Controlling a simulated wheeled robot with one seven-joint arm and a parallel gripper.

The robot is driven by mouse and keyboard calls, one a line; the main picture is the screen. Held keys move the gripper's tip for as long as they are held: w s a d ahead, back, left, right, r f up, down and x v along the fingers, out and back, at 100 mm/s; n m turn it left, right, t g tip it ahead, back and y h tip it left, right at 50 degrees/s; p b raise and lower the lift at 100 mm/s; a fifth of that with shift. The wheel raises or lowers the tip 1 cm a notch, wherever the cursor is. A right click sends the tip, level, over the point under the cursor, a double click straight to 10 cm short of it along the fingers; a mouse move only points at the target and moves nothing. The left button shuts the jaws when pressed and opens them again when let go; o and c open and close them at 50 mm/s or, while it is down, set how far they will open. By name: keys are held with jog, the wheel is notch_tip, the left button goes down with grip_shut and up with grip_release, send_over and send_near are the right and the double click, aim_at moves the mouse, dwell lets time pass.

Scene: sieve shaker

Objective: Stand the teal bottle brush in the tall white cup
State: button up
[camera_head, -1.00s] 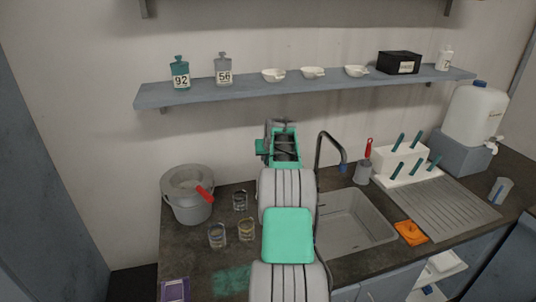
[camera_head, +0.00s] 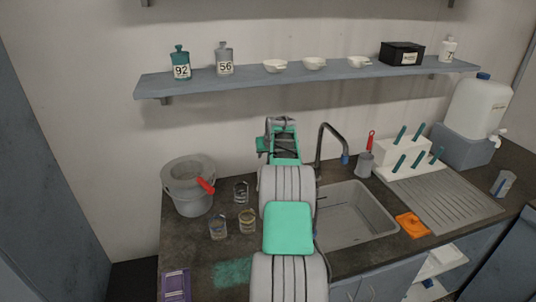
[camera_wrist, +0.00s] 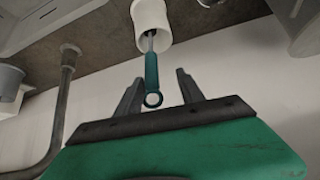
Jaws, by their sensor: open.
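The tall white cup (camera_wrist: 152,22) shows at the top of the wrist view, its open mouth toward me. The teal bottle brush (camera_wrist: 151,72) stands with its lower part inside this cup. Its teal handle, with a ring at the end, sticks out of the mouth. My gripper (camera_wrist: 158,79) is open, and the handle shows between its two fingers with a gap on each side. I see no contact. The brush head is hidden in the cup. In the head view my arm hides both cup and brush; only the back of my gripper (camera_head: 284,145) shows.
The black tap (camera_head: 321,150) and sink (camera_head: 350,215) lie just right of my arm. A grey cup with a red-handled brush (camera_head: 365,163) stands behind the sink. Several glasses (camera_head: 247,221) and a grey pot (camera_head: 190,188) are to the left. A shelf (camera_head: 300,77) hangs above.

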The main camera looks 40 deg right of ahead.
jog(key=b+v, duration=0.2)
jog(key=v, duration=0.6)
jog(key=shift+w, duration=0.1)
dwell(0.7)
